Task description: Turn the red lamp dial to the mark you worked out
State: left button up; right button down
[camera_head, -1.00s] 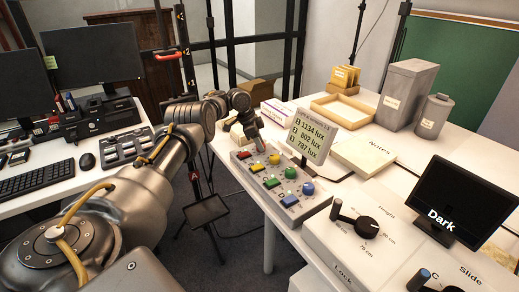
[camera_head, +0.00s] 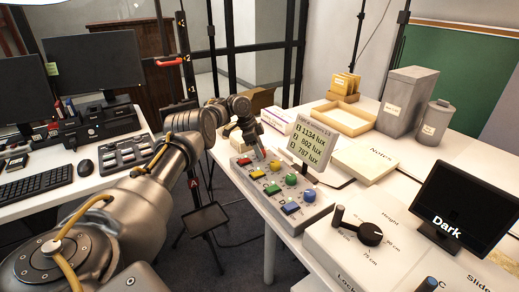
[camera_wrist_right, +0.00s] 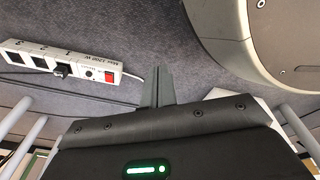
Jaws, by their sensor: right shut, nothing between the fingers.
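The lamp control panel (camera_head: 313,213) is a grey box on the white table. It has a row of coloured dials and matching coloured blocks: red block (camera_head: 243,161), yellow dial (camera_head: 275,166), green dial (camera_head: 291,180), blue dial (camera_head: 308,195). My left gripper (camera_head: 260,150) points down at the panel's far end, where the red dial would be in the row. It hides that dial, and its fingers are too small to read. A lux display (camera_head: 311,142) behind reads 1134, 802 and 787. My right gripper (camera_wrist_right: 157,86) is shut and empty, above the grey floor.
A box with a black height knob (camera_head: 369,233) and a black screen reading "Dark" (camera_head: 454,208) stand near the panel. Behind are a Notes box (camera_head: 365,162), a tray (camera_head: 342,119) and grey canisters (camera_head: 405,100). A power strip (camera_wrist_right: 65,65) shows in the right wrist view.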

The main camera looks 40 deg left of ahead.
pick_arm(q)
jog(key=shift+o, duration=0.5)
jog(key=shift+a+r, duration=0.1)
jog(key=shift+r, duration=0.25)
jog(key=p+v, duration=0.1)
jog(key=v, duration=0.9)
pick_arm(e)
jog(key=s, duration=0.1)
jog(key=s+d+f, duration=0.2)
jog(key=shift+s, duration=0.35)
pick_arm(q)
jog(key=shift+s, duration=0.2)
